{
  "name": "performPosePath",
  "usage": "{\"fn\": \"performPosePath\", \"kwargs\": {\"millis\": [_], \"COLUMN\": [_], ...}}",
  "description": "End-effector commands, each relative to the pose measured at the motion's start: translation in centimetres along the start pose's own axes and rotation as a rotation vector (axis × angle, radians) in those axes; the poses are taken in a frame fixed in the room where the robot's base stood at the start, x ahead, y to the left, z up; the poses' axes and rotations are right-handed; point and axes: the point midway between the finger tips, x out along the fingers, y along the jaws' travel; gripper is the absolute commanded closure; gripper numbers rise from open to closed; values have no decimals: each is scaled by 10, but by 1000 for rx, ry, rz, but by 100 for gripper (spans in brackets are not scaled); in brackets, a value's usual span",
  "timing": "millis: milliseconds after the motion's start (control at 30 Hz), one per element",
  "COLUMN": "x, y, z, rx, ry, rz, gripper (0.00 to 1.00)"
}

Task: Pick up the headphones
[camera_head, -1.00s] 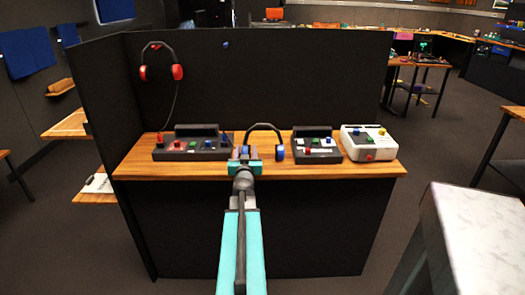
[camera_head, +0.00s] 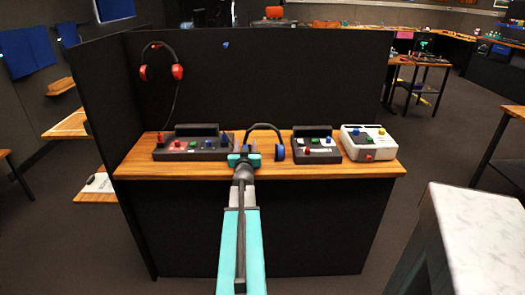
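Blue headphones with a dark headband (camera_head: 265,126) stand on the wooden desk, between two black control boxes. Their right blue ear cup (camera_head: 280,153) shows clearly. Their left ear cup is mostly hidden behind my gripper (camera_head: 244,156), which is at that cup. I cannot tell whether the fingers are around the cup or only in front of it, nor whether they are open or shut. A second pair of headphones, red (camera_head: 177,72), hangs on the dark back panel at the upper left with a cord hanging down.
The wooden desk (camera_head: 150,170) carries a long black control box (camera_head: 190,153) on the left. A smaller black box (camera_head: 318,153) and a white box (camera_head: 358,151) stand to the right. A light-topped table (camera_head: 480,235) stands at the lower right.

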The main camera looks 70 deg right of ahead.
Motion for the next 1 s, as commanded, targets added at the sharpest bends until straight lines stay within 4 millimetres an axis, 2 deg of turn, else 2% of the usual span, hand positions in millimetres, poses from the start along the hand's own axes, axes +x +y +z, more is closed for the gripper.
{"fn": "performPosePath", "kwargs": {"millis": [233, 500, 833, 1000], "x": [0, 0, 0, 0], "y": [0, 0, 0, 0], "z": [0, 0, -2, -12], "rx": [0, 0, 0, 0], "ry": [0, 0, 1, 1], "rz": [0, 0, 0, 0], "gripper": [55, 100, 100, 100]}}
